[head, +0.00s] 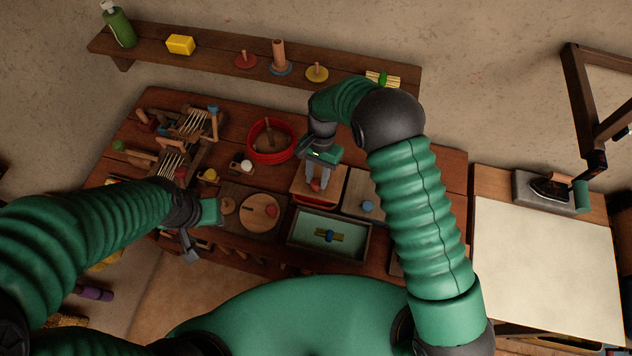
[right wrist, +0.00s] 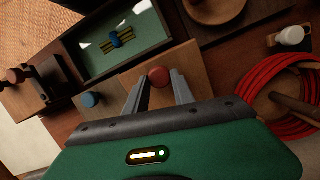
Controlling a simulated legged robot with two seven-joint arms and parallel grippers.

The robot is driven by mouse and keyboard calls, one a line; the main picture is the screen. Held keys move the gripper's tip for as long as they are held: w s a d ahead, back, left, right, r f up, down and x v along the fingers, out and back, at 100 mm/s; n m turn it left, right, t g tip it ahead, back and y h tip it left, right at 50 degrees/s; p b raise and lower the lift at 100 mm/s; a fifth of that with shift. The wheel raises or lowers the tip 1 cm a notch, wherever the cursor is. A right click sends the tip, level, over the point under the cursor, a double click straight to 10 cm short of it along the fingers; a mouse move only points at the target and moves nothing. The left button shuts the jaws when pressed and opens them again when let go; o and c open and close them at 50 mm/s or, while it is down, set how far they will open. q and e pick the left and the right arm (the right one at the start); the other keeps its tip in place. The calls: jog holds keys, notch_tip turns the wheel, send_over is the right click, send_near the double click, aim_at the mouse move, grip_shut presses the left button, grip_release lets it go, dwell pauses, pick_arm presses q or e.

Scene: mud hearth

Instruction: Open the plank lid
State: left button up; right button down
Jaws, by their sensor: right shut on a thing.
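A light wooden plank lid (head: 304,188) with a round red knob (head: 315,185) lies on the bench, just behind the teal-lined tray. In the right wrist view the red knob (right wrist: 158,77) shows between my fingers, with the plank (right wrist: 187,68) under it. My right gripper (head: 318,180) comes down from above and is shut on the red knob. Whether the lid sits flat or is raised I cannot tell. My left gripper (head: 190,245) hangs at the bench's front left, away from the lid; its jaw opening is unclear.
The teal tray (head: 292,240) holds a yellow bundle with a blue band (head: 326,236). Beside the lid is a plank with a blue knob (head: 367,206). A red coil (head: 270,157) stands behind left. A round board (head: 259,213) lies left. A shelf (head: 215,58) runs above.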

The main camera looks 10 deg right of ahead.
jog(key=w+r, duration=0.2)
jog(key=shift+w+d+r, duration=0.25)
jog(key=shift+d+r, duration=0.1)
jog(key=shift+d, duration=0.05)
pick_arm(q)
jog(key=shift+s+a+r, duration=0.1)
jog(key=shift+s+r, duration=0.25)
pick_arm(e)
jog(key=shift+w+d+r, duration=0.35)
jog(key=shift+w+r, duration=0.1)
jog(key=shift+w, duration=0.15)
